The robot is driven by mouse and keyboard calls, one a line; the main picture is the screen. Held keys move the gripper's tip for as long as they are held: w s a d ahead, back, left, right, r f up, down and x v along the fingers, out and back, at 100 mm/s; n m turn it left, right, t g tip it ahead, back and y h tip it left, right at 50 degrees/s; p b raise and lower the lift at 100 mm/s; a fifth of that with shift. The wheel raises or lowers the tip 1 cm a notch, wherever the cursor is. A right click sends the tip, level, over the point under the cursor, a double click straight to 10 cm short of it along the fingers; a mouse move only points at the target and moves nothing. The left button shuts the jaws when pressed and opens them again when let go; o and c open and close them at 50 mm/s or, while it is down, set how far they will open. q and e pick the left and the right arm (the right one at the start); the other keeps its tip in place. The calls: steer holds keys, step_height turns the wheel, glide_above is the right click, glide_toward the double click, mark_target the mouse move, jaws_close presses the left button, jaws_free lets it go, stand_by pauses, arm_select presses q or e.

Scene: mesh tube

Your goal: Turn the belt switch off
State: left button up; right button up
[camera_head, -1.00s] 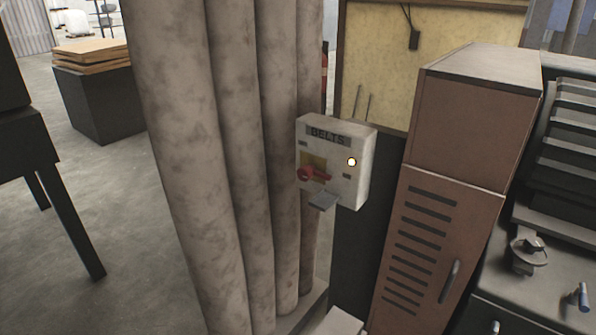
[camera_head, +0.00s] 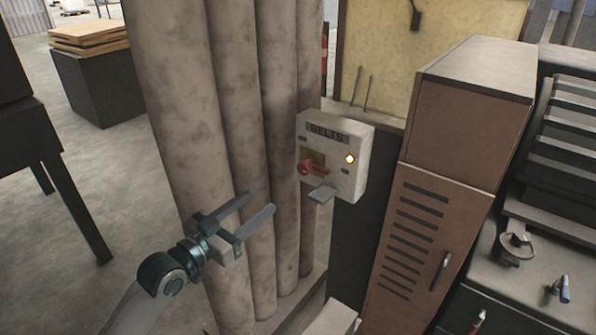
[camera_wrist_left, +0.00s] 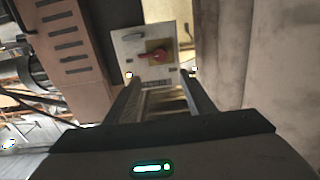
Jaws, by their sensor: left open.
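The belt switch box (camera_head: 338,155) is a pale box labelled BELTS, mounted beside the large pipes. My left gripper (camera_head: 256,214) is open and empty, below and left of the box, in front of the pipes and apart from the handle. In the left wrist view the box (camera_wrist_left: 130,45) and its red handle (camera_wrist_left: 158,55) appear beyond the two open fingers (camera_wrist_left: 160,82). My right gripper is not in view.
Tall grey pipes (camera_head: 205,130) stand left of the box. A brown locker (camera_head: 440,190) stands to its right, with a cluttered bench (camera_head: 515,300) further right. A dark table (camera_head: 40,150) is at the left. Open floor (camera_head: 130,180) lies between the table and pipes.

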arm_select(q)
steer(key=p, duration=0.4)
glide_toward(302, 169)
steer(key=x, duration=0.8)
steer(key=shift+w+d, duration=0.1)
steer(key=shift+w, duration=0.1)
steer(key=c, duration=1.1)
